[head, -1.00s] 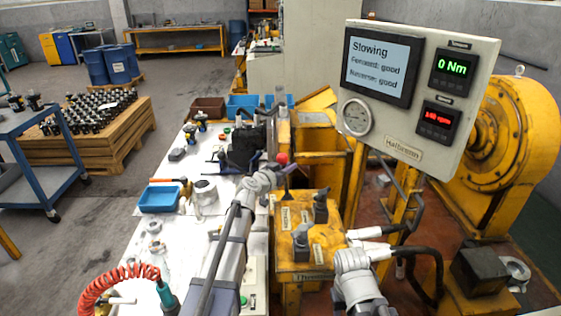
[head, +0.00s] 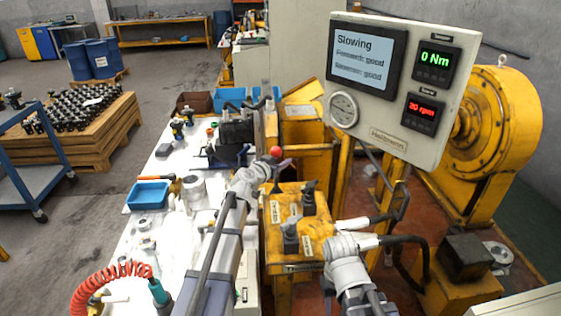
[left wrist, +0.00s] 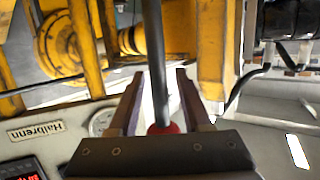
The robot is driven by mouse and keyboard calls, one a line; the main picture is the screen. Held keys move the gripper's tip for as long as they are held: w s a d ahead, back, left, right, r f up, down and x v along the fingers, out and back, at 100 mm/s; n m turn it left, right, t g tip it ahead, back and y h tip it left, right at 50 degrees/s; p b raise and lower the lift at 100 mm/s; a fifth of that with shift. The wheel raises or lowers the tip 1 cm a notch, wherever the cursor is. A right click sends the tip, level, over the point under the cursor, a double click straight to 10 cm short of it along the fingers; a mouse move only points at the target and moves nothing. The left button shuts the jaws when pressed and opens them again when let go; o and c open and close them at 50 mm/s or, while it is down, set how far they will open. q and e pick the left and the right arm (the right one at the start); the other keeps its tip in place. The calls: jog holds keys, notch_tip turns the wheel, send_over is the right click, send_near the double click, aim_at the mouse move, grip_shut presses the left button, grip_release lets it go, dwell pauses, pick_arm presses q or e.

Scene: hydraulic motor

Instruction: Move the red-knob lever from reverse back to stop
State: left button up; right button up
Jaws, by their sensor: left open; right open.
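The red-knob lever (head: 276,151) stands at the back left of the yellow valve box (head: 311,235), its ball knob uppermost. My left gripper (head: 283,166) is at the lever just below the knob. In the left wrist view, the left gripper (left wrist: 158,92) is open, with one finger on each side of the lever's dark shaft (left wrist: 154,55). The red knob (left wrist: 165,128) shows near the palm, partly hidden by it. I cannot tell whether a finger touches the shaft. My right wrist is beside the box's right side; its fingers do not stand out from the dark hoses.
The display panel (head: 408,75) reads "Slowing", 0 Nm and about 20 rpm. Two dark levers (head: 290,238) (head: 309,198) stand on the box. Black hoses (head: 420,238) run at its right. The white bench (head: 120,235) at left holds a blue tray (head: 148,194) and parts.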

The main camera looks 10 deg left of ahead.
pick_arm(q)
jog(key=p+v, duration=0.2)
jog(key=v, duration=0.5)
jog(key=shift+s, duration=0.4)
jog(key=shift+a, duration=0.1)
